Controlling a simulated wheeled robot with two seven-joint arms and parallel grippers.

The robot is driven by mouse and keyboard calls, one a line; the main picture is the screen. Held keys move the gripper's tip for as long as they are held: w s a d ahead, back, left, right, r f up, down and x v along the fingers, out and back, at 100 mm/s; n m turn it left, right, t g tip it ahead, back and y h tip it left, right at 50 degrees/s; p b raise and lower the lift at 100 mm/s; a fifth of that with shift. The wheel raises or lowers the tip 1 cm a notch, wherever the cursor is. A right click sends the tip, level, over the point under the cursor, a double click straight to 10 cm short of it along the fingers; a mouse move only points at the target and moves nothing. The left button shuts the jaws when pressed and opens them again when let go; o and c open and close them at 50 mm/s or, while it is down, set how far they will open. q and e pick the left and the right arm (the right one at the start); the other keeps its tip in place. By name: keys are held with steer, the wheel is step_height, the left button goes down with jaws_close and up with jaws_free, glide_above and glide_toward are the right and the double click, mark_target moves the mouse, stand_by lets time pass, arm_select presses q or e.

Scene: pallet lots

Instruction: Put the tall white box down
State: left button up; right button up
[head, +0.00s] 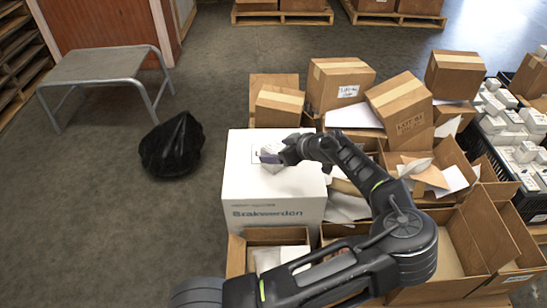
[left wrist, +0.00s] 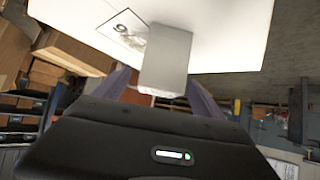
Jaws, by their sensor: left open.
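The tall white box (head: 271,148) is small in the head view, at the top of a large white carton (head: 276,212) with printed lettering. In the left wrist view the tall white box (left wrist: 166,62) shows as a plain pale block between my fingers, against the carton's white face (left wrist: 225,30) beside a printed label. My left gripper (head: 269,157) is at the tall white box, its jaws open, a finger to each side in the wrist view (left wrist: 160,88). The fingers partly hide the box; whether they touch it I cannot tell. My right gripper is not in view.
Open and closed brown cartons (head: 400,105) crowd the right and behind the white carton. A dark crate (head: 527,205) of small white boxes stands far right. A black bag (head: 172,146) and a grey metal table (head: 100,66) are at left, with free floor between.

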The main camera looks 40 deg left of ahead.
arm_select(q)
steer(key=b+x, duration=0.1)
steer(key=x, duration=0.4)
steer(key=shift+s+f, duration=0.1)
steer(key=shift+f, duration=0.05)
stand_by(0.7)
jaws_close()
stand_by(0.7)
